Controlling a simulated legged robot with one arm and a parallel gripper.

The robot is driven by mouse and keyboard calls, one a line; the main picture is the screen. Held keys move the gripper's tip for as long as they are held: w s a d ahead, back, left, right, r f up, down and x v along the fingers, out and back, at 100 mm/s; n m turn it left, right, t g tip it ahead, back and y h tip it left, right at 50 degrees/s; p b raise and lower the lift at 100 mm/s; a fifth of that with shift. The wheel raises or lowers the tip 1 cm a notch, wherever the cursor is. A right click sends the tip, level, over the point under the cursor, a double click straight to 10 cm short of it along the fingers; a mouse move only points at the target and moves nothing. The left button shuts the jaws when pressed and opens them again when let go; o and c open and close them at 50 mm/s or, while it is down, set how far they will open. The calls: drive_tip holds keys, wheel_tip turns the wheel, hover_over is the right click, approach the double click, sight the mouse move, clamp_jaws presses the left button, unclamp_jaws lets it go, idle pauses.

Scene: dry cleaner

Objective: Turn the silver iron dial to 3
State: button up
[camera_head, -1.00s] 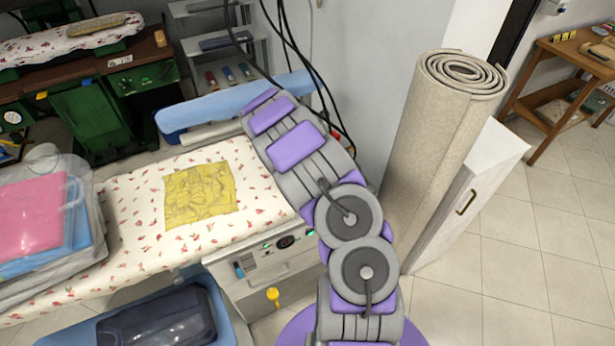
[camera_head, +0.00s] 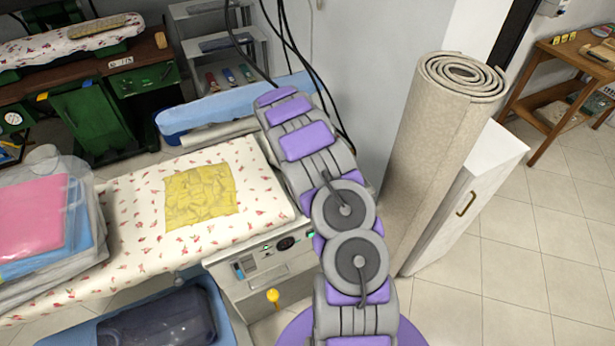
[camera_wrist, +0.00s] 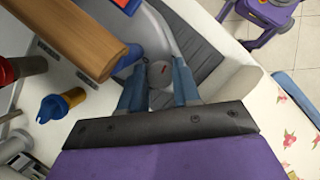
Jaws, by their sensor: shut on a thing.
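In the wrist view, a small round grey dial (camera_wrist: 160,72) sits between the blue fingertips of my gripper (camera_wrist: 157,84). The gripper is shut on the dial from both sides. Beside it on the left is the iron's broad wooden handle (camera_wrist: 92,38), above a pale grey body. The number the dial points to cannot be read. In the head view my arm reaches over the far right corner of the ironing board (camera_head: 125,212). The gripper, dial and iron are hidden there behind the arm.
A yellow folded cloth (camera_head: 200,195) lies on the floral board, with bagged pink and blue clothes (camera_head: 40,215) at its left. A rolled carpet (camera_head: 440,150) and white cabinet (camera_head: 470,195) stand right of my arm. A blue-and-yellow object (camera_wrist: 60,104) lies left of the gripper.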

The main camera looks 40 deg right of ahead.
drive_tip(key=o, duration=1)
drive_tip(key=shift+o, duration=0.2)
